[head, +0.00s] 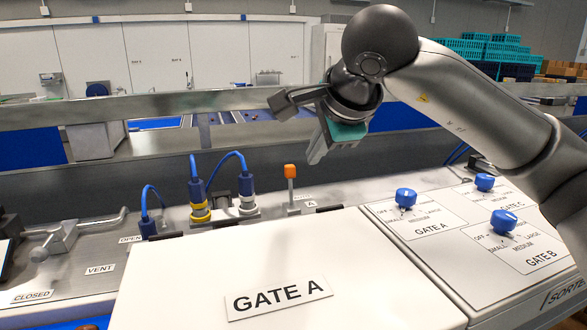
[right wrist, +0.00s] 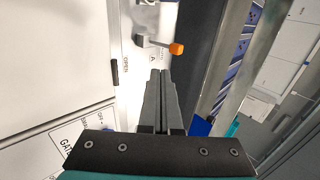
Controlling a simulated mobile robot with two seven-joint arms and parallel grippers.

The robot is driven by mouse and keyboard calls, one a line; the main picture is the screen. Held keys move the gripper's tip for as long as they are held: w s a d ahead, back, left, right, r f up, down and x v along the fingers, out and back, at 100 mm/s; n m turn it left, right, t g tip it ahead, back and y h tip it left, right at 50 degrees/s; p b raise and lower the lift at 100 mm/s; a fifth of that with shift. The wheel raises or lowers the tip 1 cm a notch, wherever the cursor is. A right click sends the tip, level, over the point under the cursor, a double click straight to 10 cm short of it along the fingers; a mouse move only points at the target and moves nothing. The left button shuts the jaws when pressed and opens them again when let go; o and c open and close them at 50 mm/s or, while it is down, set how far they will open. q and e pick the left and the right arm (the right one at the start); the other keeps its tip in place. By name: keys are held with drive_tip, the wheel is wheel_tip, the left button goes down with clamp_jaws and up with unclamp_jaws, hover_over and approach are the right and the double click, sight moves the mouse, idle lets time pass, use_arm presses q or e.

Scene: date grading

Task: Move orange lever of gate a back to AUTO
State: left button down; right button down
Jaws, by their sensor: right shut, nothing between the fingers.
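The orange lever (head: 290,171) of gate A stands nearly upright on a thin metal stem, on the panel behind the large GATE A cover (head: 190,285). A plate marked A (head: 309,204) is beside its base; another small label there is too small to read. My right gripper (head: 316,157) is shut and empty, up and to the right of the orange tip, apart from it. In the right wrist view, the orange tip (right wrist: 176,48) shows just beyond the shut fingertips (right wrist: 161,73). My left gripper is not in view.
Blue connectors with cables (head: 198,190) stand left of the lever. A metal valve handle (head: 60,240) is at far left, near VENT and CLOSED labels. Blue knobs (head: 405,197) sit on the right panel. A metal rail (head: 200,100) runs behind.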

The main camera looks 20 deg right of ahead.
sight(291, 176)
drive_tip(key=shift+w+r+p+x, duration=0.3)
drive_tip(key=shift+p+x, duration=0.15)
drive_tip(key=shift+x, duration=1.5)
drive_tip(key=shift+w+r+p+x, duration=0.25)
drive_tip(key=shift+p+x, duration=0.25)
drive_tip(key=shift+x, duration=1.5)
drive_tip(key=shift+w+r+p+x, duration=0.3)
drive_tip(key=shift+p+x, duration=0.15)
drive_tip(key=shift+x, duration=1.5)
